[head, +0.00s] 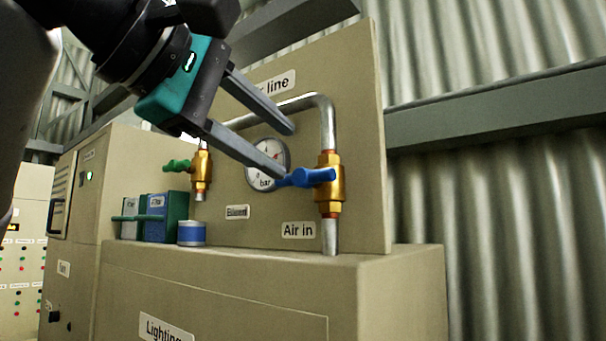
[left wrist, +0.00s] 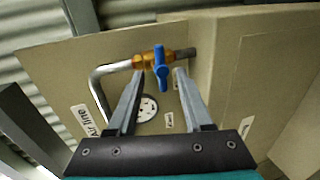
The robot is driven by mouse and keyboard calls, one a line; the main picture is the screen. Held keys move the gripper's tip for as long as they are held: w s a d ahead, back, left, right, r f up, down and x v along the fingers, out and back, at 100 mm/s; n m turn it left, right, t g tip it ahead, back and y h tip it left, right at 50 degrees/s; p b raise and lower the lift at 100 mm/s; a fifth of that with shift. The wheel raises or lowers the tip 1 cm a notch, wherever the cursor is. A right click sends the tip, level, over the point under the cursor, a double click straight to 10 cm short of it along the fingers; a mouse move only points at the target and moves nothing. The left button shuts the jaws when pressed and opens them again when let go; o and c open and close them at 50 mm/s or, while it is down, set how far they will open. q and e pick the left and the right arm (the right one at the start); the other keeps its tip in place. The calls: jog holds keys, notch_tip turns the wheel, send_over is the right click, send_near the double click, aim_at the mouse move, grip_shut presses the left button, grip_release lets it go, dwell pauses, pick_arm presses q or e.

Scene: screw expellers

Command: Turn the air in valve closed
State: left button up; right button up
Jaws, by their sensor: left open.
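The air in valve (head: 330,184) is a brass body on a vertical silver pipe, above the "Air in" label (head: 299,230). Its blue handle (head: 306,177) points left, roughly level and across the pipe. My left gripper (head: 288,152) is open, with its fingers reaching from the upper left toward the handle. In the head view the lower fingertip meets the handle's left end in the picture; I cannot tell if they touch. In the left wrist view the blue handle (left wrist: 160,68) lies between the open fingertips, and the brass valve (left wrist: 150,58) is just beyond them. My right gripper is not in view.
A round pressure gauge (head: 262,180) sits on the panel behind my fingers. Left of it is a second brass valve (head: 201,170) with a green handle (head: 176,165). A blue-and-white can (head: 191,233) and boxes (head: 157,218) stand on the cabinet ledge. The bent pipe (head: 327,115) rises above the valve.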

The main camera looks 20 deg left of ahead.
pick_arm(q)
jog(key=v, duration=0.6)
dwell(0.5)
